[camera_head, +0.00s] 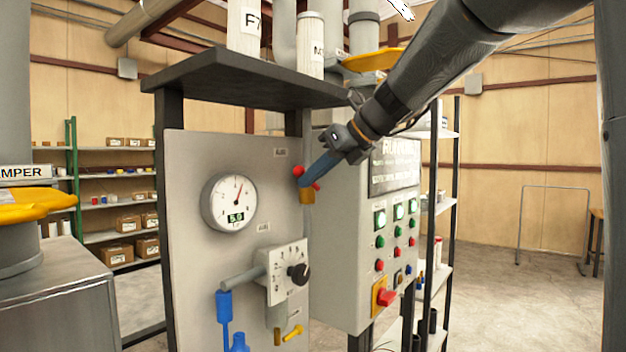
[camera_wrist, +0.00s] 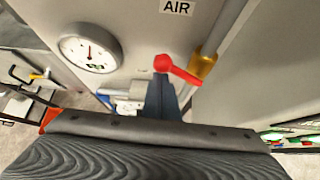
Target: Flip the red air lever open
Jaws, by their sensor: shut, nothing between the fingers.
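The red air lever (camera_head: 299,171) sits on a brass valve (camera_head: 307,196) on the grey panel, below a small label near its upper right edge. In the wrist view the lever (camera_wrist: 180,71) runs at a slant from its round red knob to the brass valve (camera_wrist: 203,64) on a pipe, under the AIR label (camera_wrist: 178,7). My gripper (camera_head: 307,180) is shut and empty, its blue-grey fingers right at the lever. In the wrist view my fingertips (camera_wrist: 162,78) are just below the knob and overlap it; I cannot tell whether they touch.
A round gauge (camera_head: 228,203) is left of the lever on the panel. A black knob (camera_head: 298,273) on a plate and blue fittings (camera_head: 224,305) are below. A control box (camera_head: 368,250) with buttons stands close on the right, and a dark shelf (camera_head: 245,78) is above.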

